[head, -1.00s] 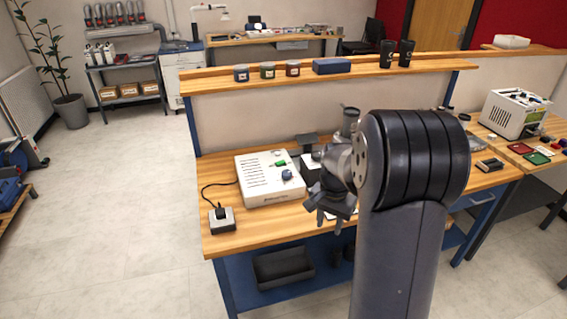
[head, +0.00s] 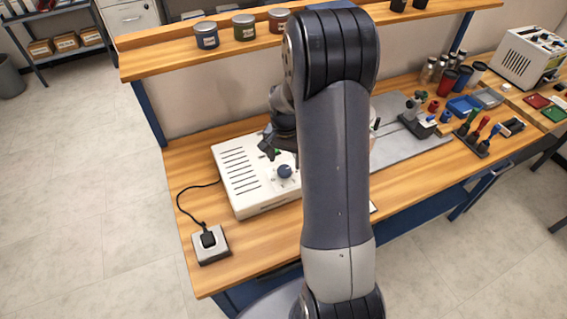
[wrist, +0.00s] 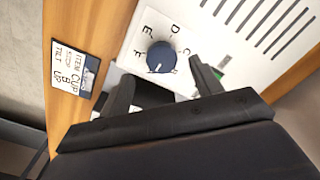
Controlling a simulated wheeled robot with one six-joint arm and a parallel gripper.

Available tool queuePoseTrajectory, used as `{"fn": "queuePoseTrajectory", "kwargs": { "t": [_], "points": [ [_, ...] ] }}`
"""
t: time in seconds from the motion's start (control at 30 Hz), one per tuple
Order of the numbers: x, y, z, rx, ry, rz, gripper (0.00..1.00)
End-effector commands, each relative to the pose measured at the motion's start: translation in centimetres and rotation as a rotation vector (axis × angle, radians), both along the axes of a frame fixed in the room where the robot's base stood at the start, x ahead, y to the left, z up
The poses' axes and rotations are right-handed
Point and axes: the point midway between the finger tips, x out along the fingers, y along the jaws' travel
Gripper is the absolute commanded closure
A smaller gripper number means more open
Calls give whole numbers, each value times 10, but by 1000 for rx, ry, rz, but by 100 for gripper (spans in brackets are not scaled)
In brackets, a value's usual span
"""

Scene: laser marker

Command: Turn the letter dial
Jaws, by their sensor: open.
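The letter dial (head: 285,171) is a round blue knob on the top of a white box (head: 235,175). In the wrist view the dial (wrist: 161,57) has a light pointer line towards the picture's bottom and printed letters around it; C, D, E and F can be read, others are partly hidden. My gripper (head: 270,150) is above the white box, just behind the dial in the head view. In the wrist view my gripper (wrist: 160,76) is open, its two fingers apart on either side below the dial, with nothing between the tips. Contact with the dial does not show.
A green switch (wrist: 216,73) is beside one finger. A printed card (wrist: 75,72) lies on the wooden bench next to the box. A plug block (head: 210,245) stands at the bench's left. Jars (head: 206,36) stand on the shelf above. My arm hides the bench's middle.

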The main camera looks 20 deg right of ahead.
Motion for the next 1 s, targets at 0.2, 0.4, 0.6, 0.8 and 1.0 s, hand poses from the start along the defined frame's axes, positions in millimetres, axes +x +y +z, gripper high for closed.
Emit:
{"fn": "queuePoseTrajectory", "kwargs": {
  "t": [0.2, 0.4, 0.6, 0.8, 1.0],
  "points": [
    [0, 0, -32, 1, 2, 0, 39],
    [0, 0, -45, 0, 0, 0, 39],
    [0, 0, -47, -1, -1, 0, 39],
    [0, 0, -47, -1, -1, 0, 47],
    [0, 0, -47, -1, -1, 0, 63]
  ]
}}
